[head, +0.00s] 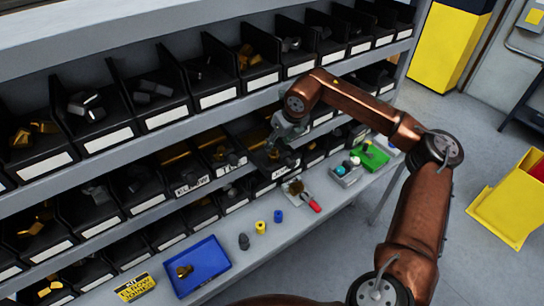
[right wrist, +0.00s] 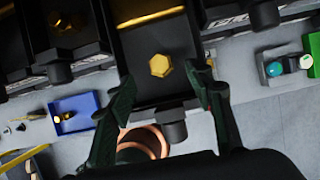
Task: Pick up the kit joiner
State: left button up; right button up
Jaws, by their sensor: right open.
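A brass hexagonal piece, likely the kit joiner (right wrist: 160,65), lies in a black bin (right wrist: 150,92) in the right wrist view. My right gripper (head: 279,150) is at the front of the middle shelf row, over a bin whose label starts with "KIT". In the right wrist view my open right gripper (right wrist: 161,84) has one finger on each side of the bin's front part. The brass piece is between and just beyond the fingertips, and the gripper is empty. In the head view the gripper hides much of that bin. My left gripper is not in view.
Neighbouring black bins (head: 190,187) hold other parts. On the ledge below are a blue tray (head: 205,262) with a brass piece, a yellow sign (head: 135,288), small blue and yellow cylinders, a red-handled tool (head: 312,204) and a green tray (head: 372,157). A yellow bin (head: 510,215) stands right.

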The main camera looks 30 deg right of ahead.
aim_at(274, 150)
jog(key=shift+x, duration=0.85)
jog(key=p+x, duration=0.2)
jog(key=x, duration=0.3)
jog(key=shift+w+f, duration=0.1)
jog(key=shift+w, duration=0.05)
grip_shut()
